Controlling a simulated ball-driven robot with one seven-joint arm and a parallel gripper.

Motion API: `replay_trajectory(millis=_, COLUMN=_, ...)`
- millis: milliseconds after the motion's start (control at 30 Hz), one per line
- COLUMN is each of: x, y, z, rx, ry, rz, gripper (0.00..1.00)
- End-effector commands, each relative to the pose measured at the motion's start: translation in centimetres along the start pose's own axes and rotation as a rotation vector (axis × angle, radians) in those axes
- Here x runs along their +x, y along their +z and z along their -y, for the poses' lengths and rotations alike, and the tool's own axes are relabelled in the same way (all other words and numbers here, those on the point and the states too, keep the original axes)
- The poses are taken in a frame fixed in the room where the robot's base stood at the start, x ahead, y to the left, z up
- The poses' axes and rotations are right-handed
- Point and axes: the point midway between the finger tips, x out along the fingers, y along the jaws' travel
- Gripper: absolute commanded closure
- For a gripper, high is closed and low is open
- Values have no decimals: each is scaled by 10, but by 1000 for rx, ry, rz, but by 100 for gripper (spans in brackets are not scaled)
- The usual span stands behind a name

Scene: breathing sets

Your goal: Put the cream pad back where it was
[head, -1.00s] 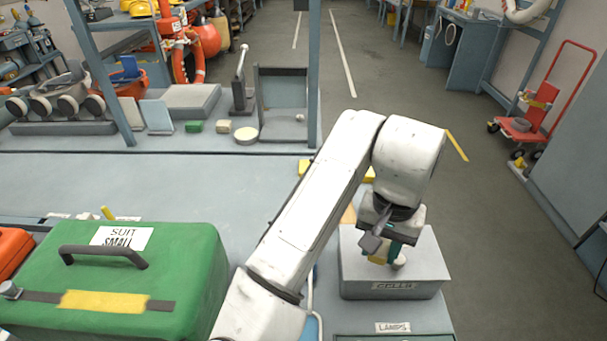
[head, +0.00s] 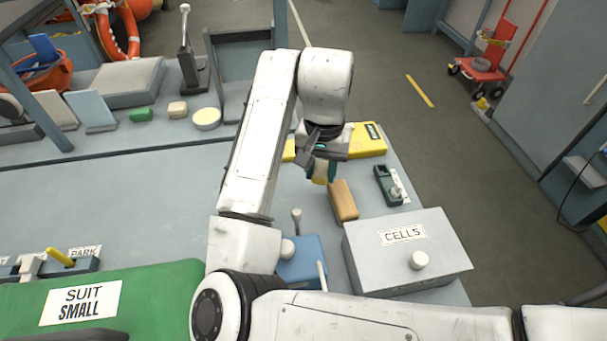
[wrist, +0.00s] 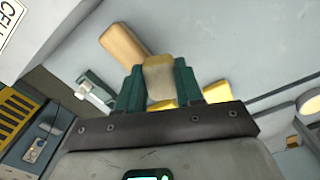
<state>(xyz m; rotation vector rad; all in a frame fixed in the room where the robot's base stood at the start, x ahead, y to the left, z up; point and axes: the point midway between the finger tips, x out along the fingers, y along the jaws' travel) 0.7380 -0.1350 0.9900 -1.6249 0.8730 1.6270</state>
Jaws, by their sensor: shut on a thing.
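My gripper (head: 322,168) is shut on a small cream-yellow block, which I take as the cream pad (head: 319,179). In the wrist view the pad (wrist: 158,78) sits between the two green fingers (wrist: 158,88). The gripper holds it over the bench, beside a tan block (head: 343,200); the height above the bench is hard to tell. The fingers hide part of the pad. Another small cream block (head: 177,109) lies at the back of the bench, between a green block (head: 142,115) and a round cream piece (head: 207,119).
A grey box labelled CELLS (head: 408,258) stands at the right front. A yellow case (head: 367,140) and a dark green device (head: 388,186) lie near the right edge. A blue lever box (head: 303,262) and the green SUIT SMALL case (head: 150,290) are in front. The left middle bench is clear.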

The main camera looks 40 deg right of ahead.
Motion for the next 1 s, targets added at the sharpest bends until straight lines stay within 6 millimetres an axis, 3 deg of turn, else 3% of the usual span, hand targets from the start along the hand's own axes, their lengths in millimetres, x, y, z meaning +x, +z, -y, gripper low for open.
replay_trajectory(millis=133, x=20, y=-26, z=18, rx=-1, ry=5, rz=2, gripper=88)
replay_trajectory(millis=400, x=58, y=-52, z=40, rx=0, ry=1, rz=3, gripper=88)
replay_trajectory(millis=600, x=70, y=-59, z=46, rx=0, ry=0, rz=2, gripper=88)
replay_trajectory(millis=833, x=98, y=-61, z=47, rx=0, ry=-1, rz=2, gripper=88)
replay_trajectory(millis=1000, x=103, y=-61, z=47, rx=1, ry=-1, rz=1, gripper=88)
